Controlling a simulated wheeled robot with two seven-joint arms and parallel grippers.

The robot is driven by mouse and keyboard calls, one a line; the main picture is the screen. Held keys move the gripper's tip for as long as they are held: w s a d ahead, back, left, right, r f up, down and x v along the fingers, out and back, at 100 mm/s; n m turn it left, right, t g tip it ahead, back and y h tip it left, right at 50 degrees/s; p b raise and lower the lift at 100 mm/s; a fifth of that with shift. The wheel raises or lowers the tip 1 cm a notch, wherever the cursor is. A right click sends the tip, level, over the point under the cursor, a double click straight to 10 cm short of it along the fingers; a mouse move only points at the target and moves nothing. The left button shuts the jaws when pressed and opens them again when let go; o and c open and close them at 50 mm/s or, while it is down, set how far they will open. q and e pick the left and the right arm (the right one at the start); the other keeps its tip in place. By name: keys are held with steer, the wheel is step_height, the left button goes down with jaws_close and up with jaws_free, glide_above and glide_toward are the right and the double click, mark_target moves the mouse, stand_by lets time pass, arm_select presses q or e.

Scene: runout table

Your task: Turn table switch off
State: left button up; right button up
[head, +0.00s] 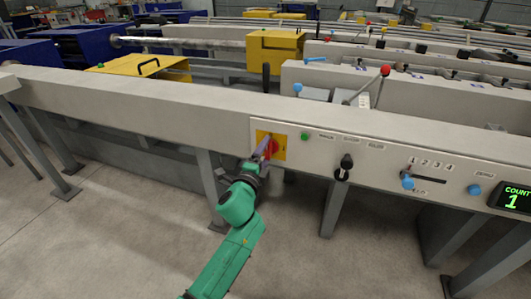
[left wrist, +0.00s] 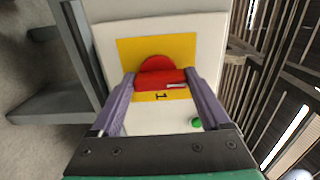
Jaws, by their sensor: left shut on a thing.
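The table switch is a red rotary knob on a yellow plate (head: 281,152), on the light panel at the front of the runout table. In the left wrist view the red knob (left wrist: 159,76) sits on the yellow plate (left wrist: 128,48), and a "1" mark shows below the knob. My left gripper (head: 266,147) is at the switch, and its purple fingers lie on both sides of the knob's handle, shut on it. In the head view the gripper covers part of the knob. My right gripper is in neither view.
Right of the switch are a green button (head: 304,137), a black selector (head: 344,167), blue knobs (head: 474,190) and a green "COUNT 1" display (head: 515,197). A red-topped lever (head: 385,71) stands above. Grey table legs (head: 334,208) stand below; the floor before them is open.

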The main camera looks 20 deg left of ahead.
arm_select(q)
steer(key=shift+f, duration=0.1)
steer(key=o, duration=1.2)
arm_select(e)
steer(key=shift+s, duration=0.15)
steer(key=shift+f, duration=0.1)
arm_select(q)
steer(key=s, duration=0.9)
steer(key=s+a, duration=0.1)
steer(key=s, duration=0.4)
steer(key=shift+s+p, duration=0.3)
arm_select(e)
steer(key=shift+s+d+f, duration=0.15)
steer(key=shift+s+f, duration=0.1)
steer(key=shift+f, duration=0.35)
